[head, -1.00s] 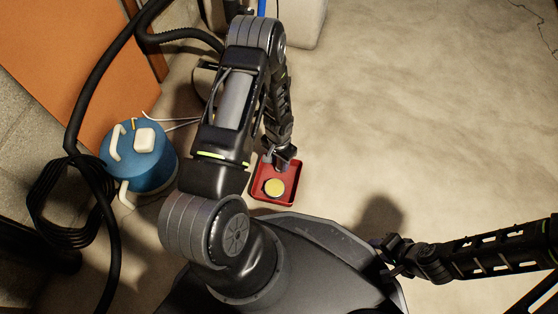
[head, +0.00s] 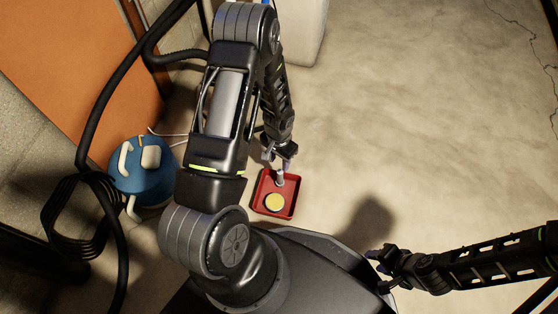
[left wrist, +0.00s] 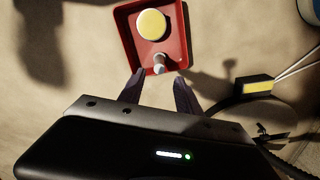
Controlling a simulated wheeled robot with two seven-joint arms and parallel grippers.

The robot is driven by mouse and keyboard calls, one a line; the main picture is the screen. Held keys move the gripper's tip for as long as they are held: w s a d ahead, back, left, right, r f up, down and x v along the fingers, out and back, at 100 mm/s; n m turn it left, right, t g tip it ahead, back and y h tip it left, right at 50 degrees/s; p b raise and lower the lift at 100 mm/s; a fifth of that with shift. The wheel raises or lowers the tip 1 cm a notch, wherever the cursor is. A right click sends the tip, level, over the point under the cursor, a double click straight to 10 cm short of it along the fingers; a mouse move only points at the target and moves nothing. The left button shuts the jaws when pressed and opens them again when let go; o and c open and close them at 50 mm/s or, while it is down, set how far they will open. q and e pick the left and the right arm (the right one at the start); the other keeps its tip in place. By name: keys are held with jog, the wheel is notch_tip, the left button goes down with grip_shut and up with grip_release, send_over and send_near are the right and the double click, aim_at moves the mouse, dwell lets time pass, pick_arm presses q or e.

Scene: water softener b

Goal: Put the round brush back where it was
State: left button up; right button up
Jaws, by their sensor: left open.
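A red square tray (head: 291,208) lies on the floor. It holds a round yellow-topped item (head: 274,202), which also shows in the left wrist view (left wrist: 152,25). A small grey cylinder, apparently the round brush (head: 280,178), stands in the tray near its far edge. The left wrist view shows the brush (left wrist: 159,62) close to the tray's near wall, its lower end hard to make out. My left gripper (head: 279,157) is open, its fingertips just short of the brush and nothing between them. My right gripper (head: 381,259) is at the lower right, away from the tray; its jaws are unclear.
A blue canister (head: 140,180) with white handles stands at the left, beside a coiled black hose (head: 72,215). A light-coloured container (head: 305,30) stands at the top. A yellow-and-black object (left wrist: 255,86) lies beside the tray in the left wrist view. The floor to the right is clear.

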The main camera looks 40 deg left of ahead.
dwell(0.6)
pick_arm(q)
jog(key=s+d+r+n+h, duration=0.1)
jog(key=s+d, duration=0.2)
jog(key=d, duration=0.4)
jog(key=s+d+n+t+h, duration=0.1)
jog(key=s+d, duration=0.3)
jog(key=d, duration=0.4)
jog(key=s+d+r+h, duration=0.1)
jog(key=s+d, duration=0.3)
jog(key=d, duration=0.4)
jog(key=shift+r+n+h, duration=0.35)
jog(key=shift+n+h, duration=0.05)
jog(key=shift+d, duration=0.1)
jog(key=shift+c, duration=0.5)
